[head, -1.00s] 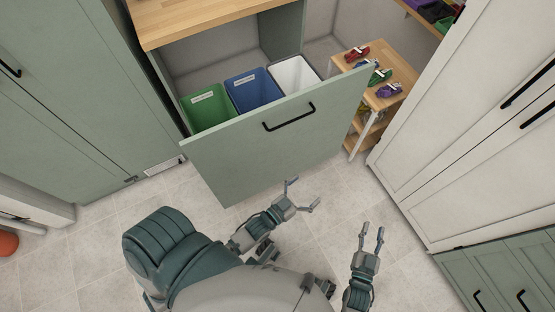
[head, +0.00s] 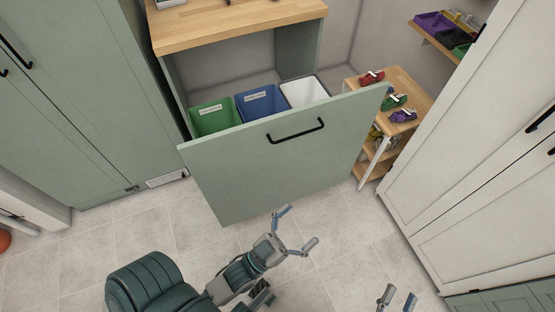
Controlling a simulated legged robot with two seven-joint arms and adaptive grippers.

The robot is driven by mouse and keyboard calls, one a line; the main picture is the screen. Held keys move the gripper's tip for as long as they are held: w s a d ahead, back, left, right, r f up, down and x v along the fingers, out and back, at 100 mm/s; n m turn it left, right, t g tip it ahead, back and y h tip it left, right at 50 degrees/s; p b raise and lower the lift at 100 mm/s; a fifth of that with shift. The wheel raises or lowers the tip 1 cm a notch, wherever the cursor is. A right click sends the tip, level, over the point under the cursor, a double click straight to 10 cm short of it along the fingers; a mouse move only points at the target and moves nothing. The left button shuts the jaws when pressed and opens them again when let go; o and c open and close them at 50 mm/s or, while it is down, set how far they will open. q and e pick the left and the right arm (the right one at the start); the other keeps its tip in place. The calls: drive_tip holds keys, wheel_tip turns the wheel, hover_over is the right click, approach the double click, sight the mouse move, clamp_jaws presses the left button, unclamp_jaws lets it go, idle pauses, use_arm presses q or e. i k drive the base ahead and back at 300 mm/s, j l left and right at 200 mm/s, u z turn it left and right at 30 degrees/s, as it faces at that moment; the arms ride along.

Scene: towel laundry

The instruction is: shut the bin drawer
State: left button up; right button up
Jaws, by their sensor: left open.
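The bin drawer (head: 285,163) is a tall green front panel, pulled out from its cabinet. It has a black bar handle (head: 297,132) near its top edge. Behind the front stand a green bin (head: 213,118), a blue bin (head: 262,102) and a white bin (head: 304,91). My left gripper (head: 298,227) is open and empty, just below and in front of the drawer's lower edge in the picture, with no clear contact. My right gripper (head: 399,294) is at the bottom right edge, away from the drawer; its fingers are apart and empty, its arm cut off.
A wooden worktop (head: 235,22) lies above the drawer opening. A small wooden shelf stand (head: 417,88) with folded coloured towels stands right of the drawer. White cabinets (head: 460,150) close off the right, a green cabinet (head: 85,100) the left. Tiled floor (head: 345,225) in front is clear.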

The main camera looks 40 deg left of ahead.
sight(262, 154)
drive_tip(key=i+l+u, duration=0.15)
drive_tip(key=l+u, duration=0.2)
drive_tip(key=u, duration=0.15)
drive_tip(key=l+u, duration=0.45)
drive_tip(key=i+j, duration=0.05)
